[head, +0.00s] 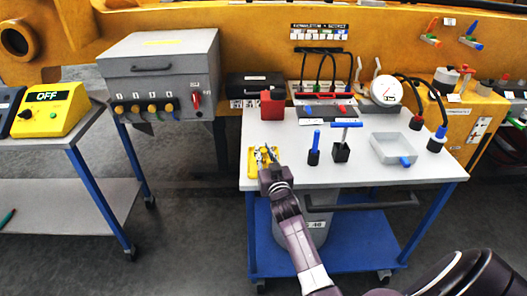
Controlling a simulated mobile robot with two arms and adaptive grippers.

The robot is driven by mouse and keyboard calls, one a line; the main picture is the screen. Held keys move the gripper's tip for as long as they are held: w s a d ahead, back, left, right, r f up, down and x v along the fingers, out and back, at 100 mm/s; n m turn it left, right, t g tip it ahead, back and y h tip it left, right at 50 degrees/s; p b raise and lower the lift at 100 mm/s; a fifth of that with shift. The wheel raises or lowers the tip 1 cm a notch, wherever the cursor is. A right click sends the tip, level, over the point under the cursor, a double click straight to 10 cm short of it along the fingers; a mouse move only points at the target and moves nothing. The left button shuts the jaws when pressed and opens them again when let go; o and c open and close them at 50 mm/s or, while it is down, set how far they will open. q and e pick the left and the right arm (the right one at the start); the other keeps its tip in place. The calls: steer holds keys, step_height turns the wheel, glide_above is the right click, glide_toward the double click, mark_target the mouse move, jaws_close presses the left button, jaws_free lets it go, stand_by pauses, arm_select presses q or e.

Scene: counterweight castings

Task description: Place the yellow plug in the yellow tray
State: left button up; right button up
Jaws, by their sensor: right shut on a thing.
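The yellow tray (252,164) lies at the left front of the white table top. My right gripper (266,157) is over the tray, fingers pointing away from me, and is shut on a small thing. That thing is mostly hidden by the fingers; against the yellow tray I cannot clearly make out the yellow plug. I cannot tell whether the held thing touches the tray floor. My left gripper is not in view.
A red block (272,105) stands behind the tray. A blue-topped black plug (314,150) and a black block with a blue T-handle (342,150) stand to the right. A grey tray (393,148) is farther right. Table top between is clear.

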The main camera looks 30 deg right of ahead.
steer(key=shift+f, duration=0.1)
steer(key=o, duration=0.8)
steer(key=shift+c, duration=0.2)
